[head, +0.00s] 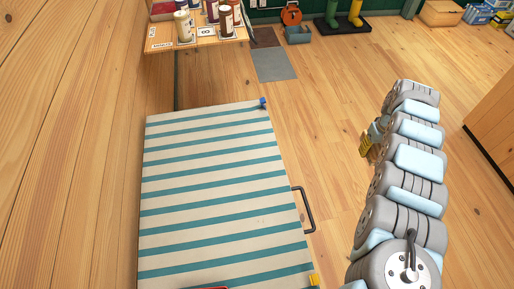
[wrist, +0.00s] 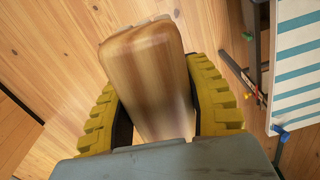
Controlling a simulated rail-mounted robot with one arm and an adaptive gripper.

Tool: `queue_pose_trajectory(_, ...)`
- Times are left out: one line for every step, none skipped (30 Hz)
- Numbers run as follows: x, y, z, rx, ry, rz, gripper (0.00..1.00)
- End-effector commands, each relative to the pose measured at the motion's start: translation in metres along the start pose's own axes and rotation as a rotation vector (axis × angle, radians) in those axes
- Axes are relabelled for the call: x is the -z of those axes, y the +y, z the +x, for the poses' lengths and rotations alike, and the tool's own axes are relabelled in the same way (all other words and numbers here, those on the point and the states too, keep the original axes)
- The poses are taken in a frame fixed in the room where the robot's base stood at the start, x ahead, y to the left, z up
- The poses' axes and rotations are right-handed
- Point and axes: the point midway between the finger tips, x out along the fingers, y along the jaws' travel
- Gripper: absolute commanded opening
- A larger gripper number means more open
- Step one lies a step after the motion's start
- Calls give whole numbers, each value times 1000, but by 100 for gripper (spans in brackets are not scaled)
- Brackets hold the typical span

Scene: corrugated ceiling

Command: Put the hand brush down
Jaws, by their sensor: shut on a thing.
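My gripper (wrist: 152,80) has two ribbed yellow fingers, shut on the hand brush (wrist: 150,60). The brush shows as a smooth wooden block between the fingers, pointing away from the wrist. Its bristles cannot be made out. In the head view, my gripper (head: 367,145) is mostly hidden behind my arm, over the floor to the right of the table, and the brush cannot be seen there. The table has a teal-and-cream striped cloth (head: 215,190); its edge also shows at the right of the wrist view (wrist: 300,65).
A dark handle (head: 309,210) sticks out from the table's right side. Blue (head: 263,103) and yellow (head: 314,280) clips sit at its corners. A red edge (head: 210,287) shows at the bottom. Bottles (head: 184,27) stand on a shelf behind. Most of the cloth is clear.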

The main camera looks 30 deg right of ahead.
Motion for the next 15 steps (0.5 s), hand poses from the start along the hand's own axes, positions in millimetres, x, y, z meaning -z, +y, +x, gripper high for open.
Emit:
queue_pose_trajectory(0, 0, -1, -1, 0, -1, 12)
queue_pose_trajectory(0, 0, -2, -2, 0, -2, 12)
queue_pose_trajectory(0, 0, -2, -2, 1, -3, 12)
queue_pose_trajectory(0, 0, -2, -3, 0, -4, 12)
queue_pose_trajectory(0, -1, -2, -3, 0, -5, 12)
queue_pose_trajectory(1, -3, -1, -3, 1, -9, 12)
queue_pose_trajectory(2, -4, -1, -3, 1, -12, 12)
queue_pose_trajectory(3, -5, -1, -3, 2, -14, 12)
queue_pose_trajectory(4, -6, -1, -2, 2, -17, 12)
queue_pose_trajectory(5, -8, 0, -2, 1, -20, 12)
queue_pose_trajectory(5, -8, 0, -2, 1, -22, 12)
queue_pose_trajectory(6, -10, 1, -1, 0, -25, 12)
queue_pose_trajectory(6, -10, 1, -1, 0, -27, 12)
queue_pose_trajectory(7, -11, 1, -1, 0, -30, 12)
queue_pose_trajectory(8, -12, 2, -1, 0, -33, 12)
